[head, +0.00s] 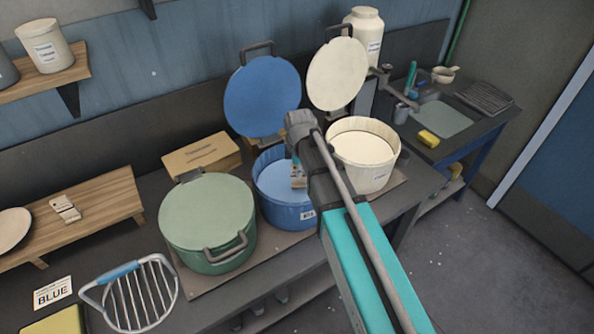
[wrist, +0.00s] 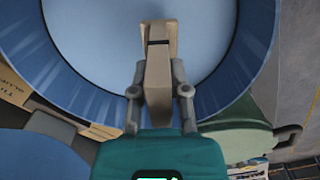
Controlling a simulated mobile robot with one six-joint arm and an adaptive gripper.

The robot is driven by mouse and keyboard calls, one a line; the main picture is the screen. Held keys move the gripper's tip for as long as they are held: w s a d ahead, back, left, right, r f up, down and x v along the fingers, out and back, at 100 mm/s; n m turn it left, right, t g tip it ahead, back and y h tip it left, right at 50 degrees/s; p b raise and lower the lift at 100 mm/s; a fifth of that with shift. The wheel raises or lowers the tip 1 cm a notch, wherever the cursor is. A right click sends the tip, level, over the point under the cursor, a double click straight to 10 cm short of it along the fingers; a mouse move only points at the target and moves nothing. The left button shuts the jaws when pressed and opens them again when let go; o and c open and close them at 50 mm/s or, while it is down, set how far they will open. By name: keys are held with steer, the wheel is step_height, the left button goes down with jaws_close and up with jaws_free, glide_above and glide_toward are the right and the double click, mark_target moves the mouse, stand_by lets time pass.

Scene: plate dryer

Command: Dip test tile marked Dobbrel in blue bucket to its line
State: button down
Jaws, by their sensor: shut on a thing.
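The blue bucket (head: 274,205) stands open between the green and cream buckets, its blue lid (head: 262,95) raised behind it. It holds pale blue liquid (head: 283,178). My gripper (wrist: 158,88) is shut on a tan test tile (wrist: 157,72), over the bucket in the wrist view. A dark line (wrist: 158,42) crosses the tile near its far end. In the head view, part of the tile (head: 298,182) shows inside the bucket's rim beside my arm. I cannot tell whether its end touches the liquid. No name is readable on the tile.
The green bucket (head: 205,215) has its lid on; the cream bucket (head: 368,175) is open, its lid (head: 337,75) raised. A wire rack (head: 140,295) and a card reading BLUE (head: 53,293) lie at front left. A small tile piece (head: 66,209) lies on the wooden stand (head: 100,210).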

mark_target(299, 182)
steer(key=shift+f+b, duration=3.25)
steer(key=shift+f, duration=0.15)
steer(key=shift+f+b, duration=0.45)
steer(key=shift+b, duration=0.05)
steer(key=shift+r, duration=0.15)
stand_by(0.4)
steer(key=shift+r+p, duration=6.95)
steer(key=shift+p, duration=0.2)
